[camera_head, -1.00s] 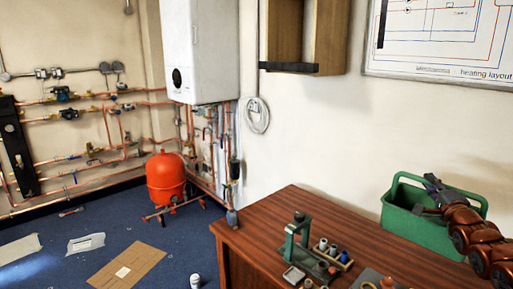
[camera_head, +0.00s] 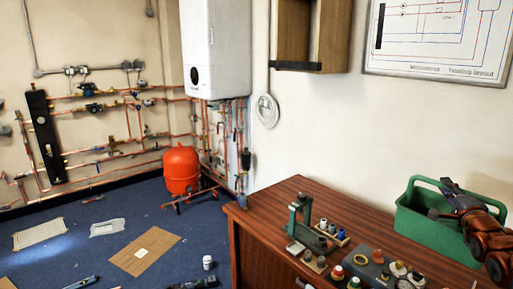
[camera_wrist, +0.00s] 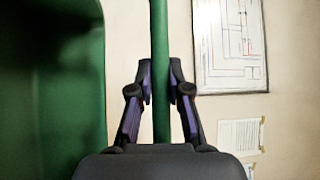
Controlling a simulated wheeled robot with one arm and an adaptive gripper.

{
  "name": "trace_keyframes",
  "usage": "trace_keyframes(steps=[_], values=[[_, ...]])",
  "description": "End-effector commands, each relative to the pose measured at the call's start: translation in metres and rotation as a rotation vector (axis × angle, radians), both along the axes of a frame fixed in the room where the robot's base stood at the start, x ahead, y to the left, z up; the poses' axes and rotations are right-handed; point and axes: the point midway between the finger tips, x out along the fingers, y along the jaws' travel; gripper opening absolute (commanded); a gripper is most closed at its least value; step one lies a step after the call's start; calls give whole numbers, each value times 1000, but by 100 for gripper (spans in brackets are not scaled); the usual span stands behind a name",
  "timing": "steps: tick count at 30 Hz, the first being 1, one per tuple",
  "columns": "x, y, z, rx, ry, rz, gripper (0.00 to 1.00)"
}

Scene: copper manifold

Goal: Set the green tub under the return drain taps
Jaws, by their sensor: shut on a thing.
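The green tub (camera_head: 432,229) is at the right of the head view, above or on the right part of the wooden bench; I cannot tell whether it touches the bench top. My gripper (camera_head: 449,188) reaches in from the right at the tub's raised handle. In the wrist view my gripper (camera_wrist: 161,90) is shut on the green handle bar (camera_wrist: 160,40), with a finger on each side. The tub's wall and dark inside (camera_wrist: 60,80) fill the left of that view. Copper pipework with taps (camera_head: 110,140) runs along the far left wall; which taps are the return drains I cannot tell.
The wooden bench (camera_head: 265,225) carries a green press (camera_head: 299,215) and several small fittings. A red vessel (camera_head: 181,170) stands on the floor by the pipes.

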Motion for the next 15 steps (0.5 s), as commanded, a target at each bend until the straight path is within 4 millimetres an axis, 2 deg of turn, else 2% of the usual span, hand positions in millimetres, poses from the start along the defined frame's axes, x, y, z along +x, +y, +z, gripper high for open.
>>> trace_keyframes(steps=[5, 15], values=[[0, 0, 1, 0, -1, 1, 0], [10, 17, -7, 0, -3, 34, 0]])
